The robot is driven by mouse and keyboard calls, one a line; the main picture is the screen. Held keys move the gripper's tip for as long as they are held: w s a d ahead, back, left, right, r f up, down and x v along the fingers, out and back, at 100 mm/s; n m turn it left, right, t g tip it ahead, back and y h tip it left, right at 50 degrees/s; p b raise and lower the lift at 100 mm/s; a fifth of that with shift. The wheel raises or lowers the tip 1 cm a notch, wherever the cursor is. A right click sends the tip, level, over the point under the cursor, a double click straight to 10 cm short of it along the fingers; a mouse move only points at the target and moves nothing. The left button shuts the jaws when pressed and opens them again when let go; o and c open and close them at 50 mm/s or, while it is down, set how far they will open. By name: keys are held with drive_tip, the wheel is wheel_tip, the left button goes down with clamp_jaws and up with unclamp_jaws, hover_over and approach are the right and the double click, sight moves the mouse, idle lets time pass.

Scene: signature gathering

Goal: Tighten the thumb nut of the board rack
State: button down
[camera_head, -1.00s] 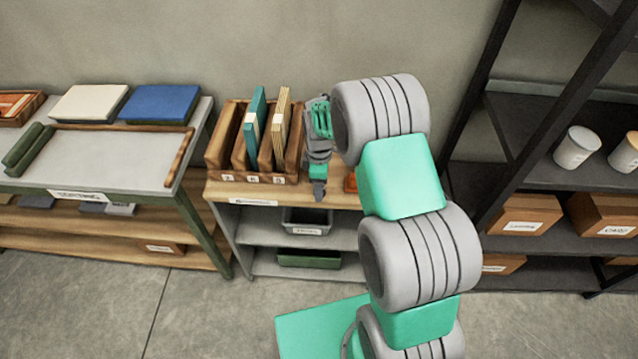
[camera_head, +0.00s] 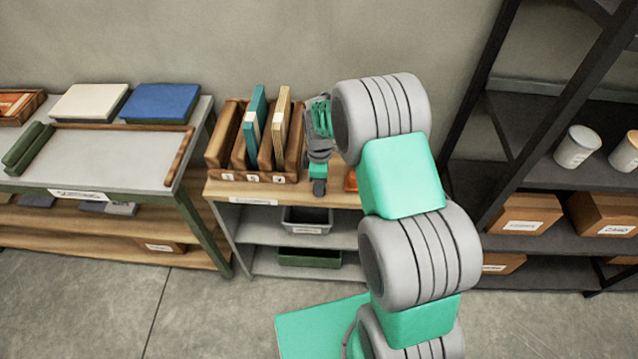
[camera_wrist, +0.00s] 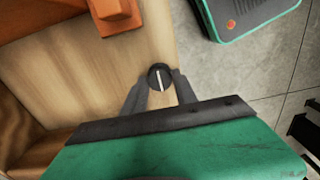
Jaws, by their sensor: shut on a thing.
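The board rack (camera_head: 293,172) is a brown wooden holder on the low shelf unit, with teal and tan boards standing in its slots. The thumb nut (camera_wrist: 161,77) is a small dark round knob with a white line across its top. In the wrist view the line runs nearly up and down. My gripper (camera_wrist: 160,92) has its two grey fingers on either side of the nut, shut on it. In the head view my gripper (camera_head: 319,187) is just right of the rack, above the front of the shelf top, and hides the nut.
An orange block (camera_wrist: 108,18) lies on the wooden top (camera_wrist: 150,45); the head view also shows it (camera_head: 350,181), partly behind my arm. A grey-topped table (camera_head: 100,158) stands left. A dark rack with white cups (camera_head: 577,148) and cartons stands right.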

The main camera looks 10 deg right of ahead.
drive_tip(key=shift+m, duration=0.3)
drive_tip(key=m+b, duration=0.2)
drive_tip(key=m, duration=0.1)
drive_tip(key=shift+f+b, duration=0.1)
drive_tip(key=shift+b, duration=0.2)
drive_tip(key=m+b, duration=0.2)
drive_tip(key=m, duration=0.3)
drive_tip(key=shift+m, duration=0.4)
drive_tip(key=m+b, duration=0.1)
drive_tip(key=m, duration=0.3)
drive_tip(key=shift+b, duration=0.4)
drive_tip(key=shift+m+b, duration=0.45)
drive_tip(key=shift+m, duration=1.85)
drive_tip(key=c, duration=1)
unclamp_jaws()
drive_tip(key=shift+o, duration=0.2)
